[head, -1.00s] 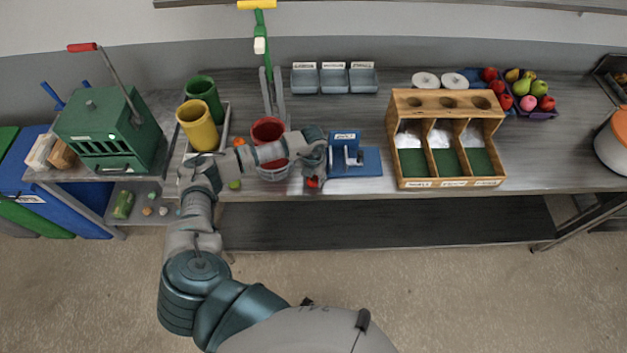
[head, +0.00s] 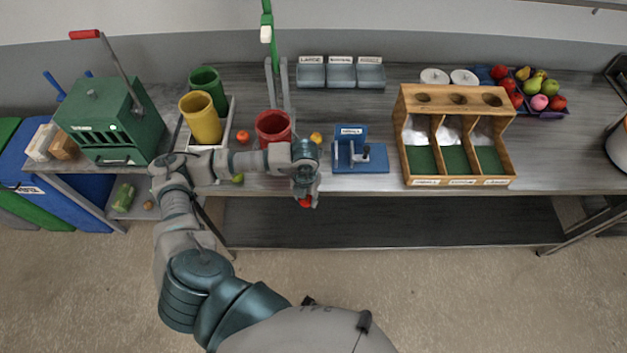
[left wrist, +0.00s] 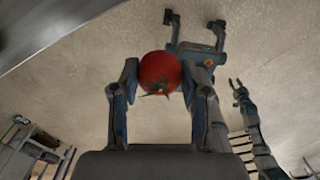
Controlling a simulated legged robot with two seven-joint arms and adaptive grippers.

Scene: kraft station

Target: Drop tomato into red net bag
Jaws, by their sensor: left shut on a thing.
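My left gripper (head: 307,199) is shut on a red tomato (head: 304,203). In the left wrist view the tomato (left wrist: 160,73) sits between the two fingers, its green stem end toward the camera. In the head view the gripper hangs just off the table's front edge, pointing down. A red open-topped holder (head: 273,124), which appears to carry the red net bag, stands to the left and behind it. My forearm hides its lower part, so I cannot make out the netting. A small forked arm end (left wrist: 238,88) shows in the left wrist view, too small to judge.
An orange fruit (head: 316,138) lies right of the red holder, a red one (head: 243,137) left of it. A blue device (head: 360,157) and a wooden divided box (head: 457,100) stand to the right. Yellow (head: 201,118) and green (head: 207,84) tubes stand left.

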